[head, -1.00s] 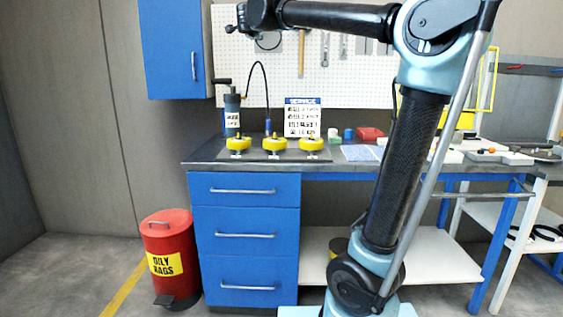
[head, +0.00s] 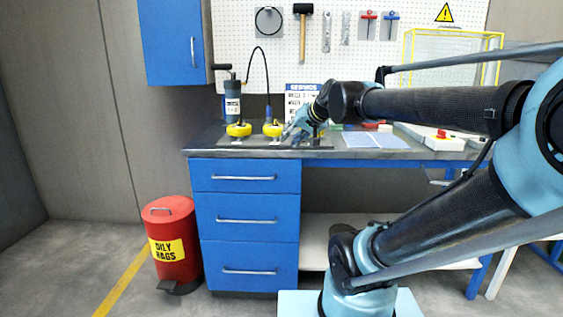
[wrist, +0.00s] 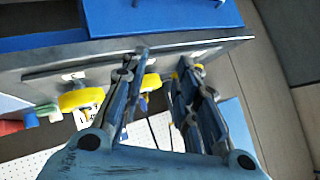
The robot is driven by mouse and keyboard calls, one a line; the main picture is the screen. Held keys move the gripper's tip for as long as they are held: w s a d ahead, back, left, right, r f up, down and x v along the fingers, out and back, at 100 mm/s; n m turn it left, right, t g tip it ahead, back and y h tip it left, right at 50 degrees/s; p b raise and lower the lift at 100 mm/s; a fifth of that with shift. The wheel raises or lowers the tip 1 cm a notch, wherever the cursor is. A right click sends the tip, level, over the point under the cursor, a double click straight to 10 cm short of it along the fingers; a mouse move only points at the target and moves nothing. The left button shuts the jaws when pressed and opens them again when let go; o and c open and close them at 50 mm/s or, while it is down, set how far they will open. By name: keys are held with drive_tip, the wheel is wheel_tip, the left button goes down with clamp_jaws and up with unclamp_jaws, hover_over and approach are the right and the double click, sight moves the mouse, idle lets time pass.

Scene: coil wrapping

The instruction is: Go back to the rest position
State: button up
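My gripper (head: 290,132) is low over the bench, at the right part of the row of yellow coils. In the wrist view its two fingers (wrist: 161,60) are apart, and nothing shows held between them. The left yellow coil (head: 239,129) and the middle yellow coil (head: 273,129) sit on a dark plate (head: 246,142) on the bench. The third coil is mostly hidden behind my gripper in the head view. In the tilted wrist view, one yellow coil (wrist: 85,98) is left of the fingers and another (wrist: 151,82) shows between them, partly covered.
A grey-topped bench (head: 208,142) with blue drawers (head: 246,220) stands ahead. A red oily-rags bin (head: 171,240) stands on the floor at left.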

drive_tip(key=s+d+f+g+h, duration=0.3)
drive_tip(key=s+d+f, duration=0.5)
drive_tip(key=s+f, duration=0.2)
drive_tip(key=s+d+f+g+h, duration=0.2)
drive_tip(key=s+d+f+g, duration=0.1)
drive_tip(key=s+d+f, duration=0.4)
drive_tip(key=s+f, duration=0.3)
drive_tip(key=f, duration=0.3)
drive_tip(key=shift+s+d+f+h, duration=0.25)
drive_tip(key=shift+d+f+h, duration=0.1)
drive_tip(key=shift+f+h, duration=0.05)
drive_tip(key=shift+w+f, duration=0.2)
drive_tip(key=shift+w, duration=0.25)
